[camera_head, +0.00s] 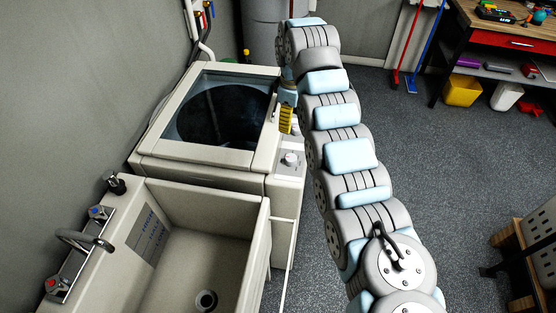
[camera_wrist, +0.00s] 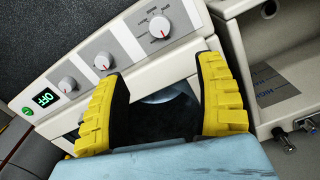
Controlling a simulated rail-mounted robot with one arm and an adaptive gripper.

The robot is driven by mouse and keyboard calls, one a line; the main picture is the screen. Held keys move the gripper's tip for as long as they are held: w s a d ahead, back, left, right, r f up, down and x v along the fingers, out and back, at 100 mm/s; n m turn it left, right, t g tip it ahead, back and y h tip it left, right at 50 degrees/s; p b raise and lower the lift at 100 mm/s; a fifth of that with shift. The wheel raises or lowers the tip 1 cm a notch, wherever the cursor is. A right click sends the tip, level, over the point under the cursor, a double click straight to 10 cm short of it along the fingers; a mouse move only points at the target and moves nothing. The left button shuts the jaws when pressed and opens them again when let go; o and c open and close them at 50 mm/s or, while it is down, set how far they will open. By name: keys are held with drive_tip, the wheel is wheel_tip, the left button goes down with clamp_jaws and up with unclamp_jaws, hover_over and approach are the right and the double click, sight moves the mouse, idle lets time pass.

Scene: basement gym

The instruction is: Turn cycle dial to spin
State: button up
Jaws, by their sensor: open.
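The washer's front panel (camera_wrist: 112,52) fills much of the wrist view and carries three round dials. The largest dial (camera_wrist: 159,26), at the right end nearest the sink, has a red mark and printed labels around it; a knob (camera_head: 290,159) shows there in the head view. A middle dial (camera_wrist: 103,61) and a left dial (camera_wrist: 68,84) are smaller. I cannot read which is the cycle dial. My gripper (camera_wrist: 163,70) is open and empty, its yellow fingers apart below the dials and not around any of them. In the head view, a yellow finger (camera_head: 286,121) shows beside the washer.
The washer's glass lid (camera_head: 222,110) is closed. A small display (camera_wrist: 43,98) reads OFF, with a green button (camera_wrist: 27,111) beside it. A utility sink (camera_head: 262,232) with a tap adjoins the washer. A workbench (camera_head: 510,40) stands far right; the floor between is clear.

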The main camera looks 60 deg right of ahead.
sight(290, 157)
wheel_tip(290, 157, down, 17)
drive_tip(key=shift+s+f+p, duration=0.15)
drive_tip(key=shift+p, duration=0.8)
idle(0.3)
drive_tip(key=c, duration=1.2)
